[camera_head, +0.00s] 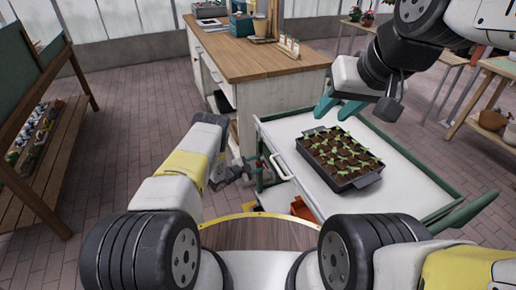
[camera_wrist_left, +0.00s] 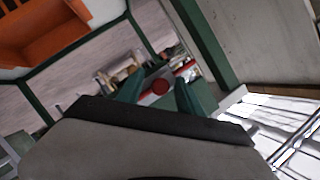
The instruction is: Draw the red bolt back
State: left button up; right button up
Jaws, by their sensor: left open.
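I cannot tell whether the fingers touch the knob. In the head view my left gripper (camera_head: 247,171) is at the near left side of the white-topped cart, and the bolt is too small to make out clearly. My right gripper (camera_head: 336,106) has its teal fingers apart and empty, above the cart's back left part.
The cart top (camera_head: 405,190) holds a black tray of seedlings (camera_head: 342,182). A wooden-topped workbench (camera_head: 255,62) stands behind the cart. An orange bin (camera_wrist_left: 40,35) shows in the wrist view.

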pick_arm(q)
grip_shut()
jog(key=shift+d, duration=0.1)
dwell(1.2)
